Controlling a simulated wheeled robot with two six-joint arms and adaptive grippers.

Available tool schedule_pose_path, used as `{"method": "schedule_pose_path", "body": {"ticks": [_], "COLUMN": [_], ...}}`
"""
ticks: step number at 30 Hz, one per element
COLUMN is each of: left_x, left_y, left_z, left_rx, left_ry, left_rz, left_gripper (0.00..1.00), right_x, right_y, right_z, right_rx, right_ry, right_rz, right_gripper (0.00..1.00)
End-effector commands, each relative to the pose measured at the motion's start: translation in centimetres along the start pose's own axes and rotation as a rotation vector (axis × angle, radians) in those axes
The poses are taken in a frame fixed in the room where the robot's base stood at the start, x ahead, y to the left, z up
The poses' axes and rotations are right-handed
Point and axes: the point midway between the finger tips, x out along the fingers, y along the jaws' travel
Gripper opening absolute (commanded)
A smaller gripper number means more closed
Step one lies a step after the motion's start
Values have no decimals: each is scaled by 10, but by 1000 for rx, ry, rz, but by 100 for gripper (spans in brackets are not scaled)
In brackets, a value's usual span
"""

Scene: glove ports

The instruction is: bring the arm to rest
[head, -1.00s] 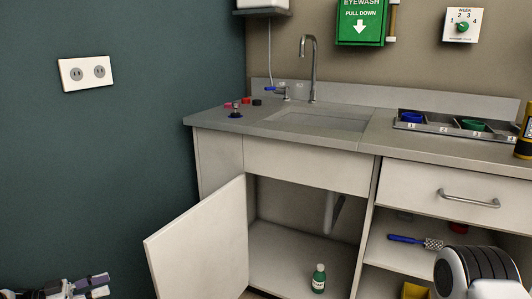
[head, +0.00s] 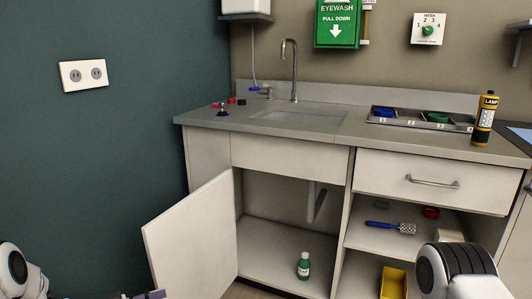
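My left gripper (head: 146,295) shows only as a sliver at the bottom edge, below the open cabinet door (head: 190,240); its fingers are mostly cut off. My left arm shows at the bottom left corner. My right arm (head: 455,270) shows at the bottom right, in front of the lower shelves; its gripper is out of view. No object can be seen in either gripper.
The cabinet door under the sink (head: 300,117) stands open into the room. A green bottle (head: 303,266) stands inside. A yellow bin (head: 393,283) and a blue-handled brush (head: 385,225) sit on shelves at right. A lamp can (head: 484,118) stands on the counter.

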Motion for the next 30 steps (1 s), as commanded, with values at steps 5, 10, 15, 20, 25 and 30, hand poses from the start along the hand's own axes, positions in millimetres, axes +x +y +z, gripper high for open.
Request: {"method": "schedule_pose_path", "body": {"ticks": [5,10,15,20,25,30], "left_x": [82,58,-18,-84,-118,-115], "left_y": [54,136,203,252,284,296], "left_z": [80,195,242,253,221,171], "left_rx": [-264,-493,-595,-672,-677,-677], "left_ry": [-116,-515,-860,-1105,-1281,-1277], "left_rz": [-212,-588,-830,-991,-1025,-1026], "left_gripper": [37,37,37,37,37,37], "right_x": [0,0,0,0,-34,-88], "right_y": [0,0,0,0,0,-1], "right_z": [0,0,0,0,1,0], "right_rx": [0,0,0,0,0,0], "right_ry": [0,0,0,0,-2,1], "right_rz": [0,0,0,0,0,0], "right_gripper": [40,40,40,40,40,40]}}
